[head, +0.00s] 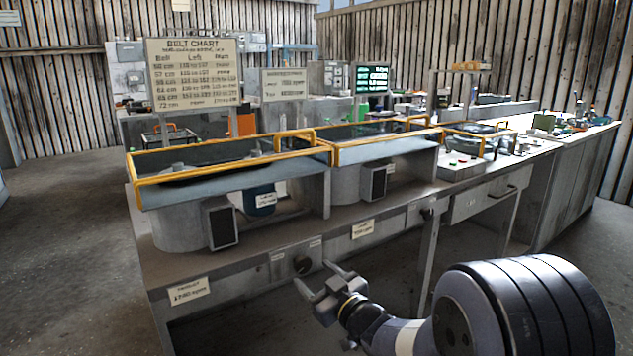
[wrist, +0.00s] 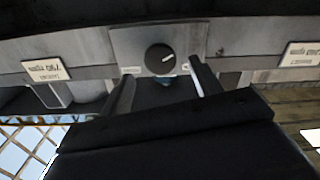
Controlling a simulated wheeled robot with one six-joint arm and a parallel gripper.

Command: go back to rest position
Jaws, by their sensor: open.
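My gripper (head: 318,276) is in front of the workbench in the head view, with its two fingers spread apart and nothing between them. In the wrist view my gripper (wrist: 160,90) also shows open, its fingers on either side of a black round knob (wrist: 160,58). The knob sits on a grey panel on the bench front and has a light pointer mark. The same knob (head: 302,265) shows in the head view just beyond the fingertips. I cannot tell from these views how wide the gap to it is.
The workbench (head: 230,275) carries blower housings with yellow-railed covers (head: 235,160). A belt chart sign (head: 193,73) stands behind. Floor is clear at the left (head: 60,230).

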